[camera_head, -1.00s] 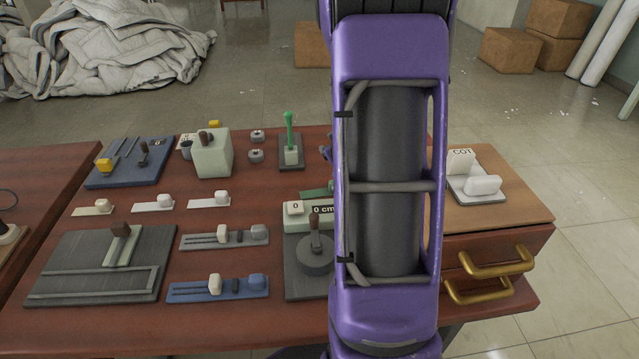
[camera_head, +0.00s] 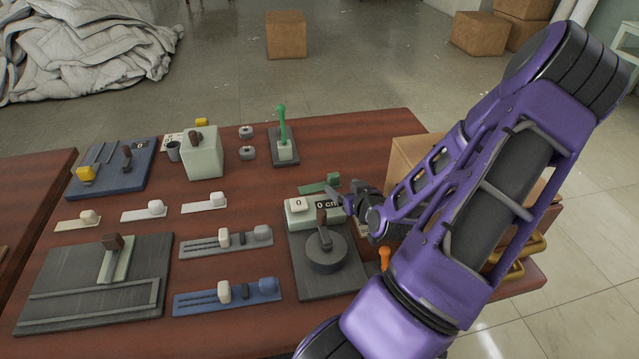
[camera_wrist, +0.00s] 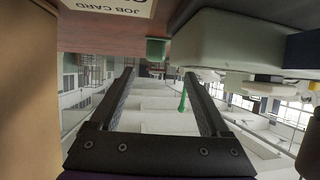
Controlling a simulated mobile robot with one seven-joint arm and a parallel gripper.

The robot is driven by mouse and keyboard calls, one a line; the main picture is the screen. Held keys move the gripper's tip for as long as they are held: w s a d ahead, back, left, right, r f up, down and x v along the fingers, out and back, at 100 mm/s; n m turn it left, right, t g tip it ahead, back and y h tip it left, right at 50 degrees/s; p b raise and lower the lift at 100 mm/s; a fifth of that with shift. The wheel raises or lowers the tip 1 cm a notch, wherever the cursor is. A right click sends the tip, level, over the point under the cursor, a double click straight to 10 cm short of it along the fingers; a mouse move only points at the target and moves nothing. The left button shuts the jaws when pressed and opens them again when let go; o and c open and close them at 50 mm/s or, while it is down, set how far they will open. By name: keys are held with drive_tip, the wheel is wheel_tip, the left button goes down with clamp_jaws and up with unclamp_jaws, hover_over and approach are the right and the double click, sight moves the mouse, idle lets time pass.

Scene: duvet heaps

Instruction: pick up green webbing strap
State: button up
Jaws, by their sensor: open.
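The green webbing strap (camera_head: 314,188) looks like a short flat green strip with a small raised green end, lying on the red-brown table behind the "0 cm" display. In the wrist view a small green block (camera_wrist: 156,49), apparently the strap's end, shows just above the gap between my fingertips. My gripper (camera_head: 350,191) is just right of the strap, low over the table, with its fingers pointing left. In the wrist view my gripper (camera_wrist: 159,75) is open, with nothing between its fingers. I cannot tell whether it touches the strap.
A grey crank device (camera_head: 327,252) stands just in front of the strap. A green-handled lever (camera_head: 283,130) stands behind it. An orange knob (camera_head: 384,257) is beside my arm. A job card (camera_wrist: 120,5) lies close by in the wrist view. A wooden drawer box (camera_head: 412,150) is partly hidden by my arm.

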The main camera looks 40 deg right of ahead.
sight(334, 175)
drive_tip(key=shift+d+f+h, duration=0.1)
drive_tip(key=shift+d+h, duration=0.05)
drive_tip(key=shift+h, duration=0.25)
drive_tip(key=x, duration=0.7)
drive_tip(key=shift+w+d+b, duration=0.15)
drive_tip(key=shift+w+b, duration=0.05)
drive_tip(key=shift+b, duration=0.2)
drive_tip(key=shift+r, duration=0.25)
clamp_jaws()
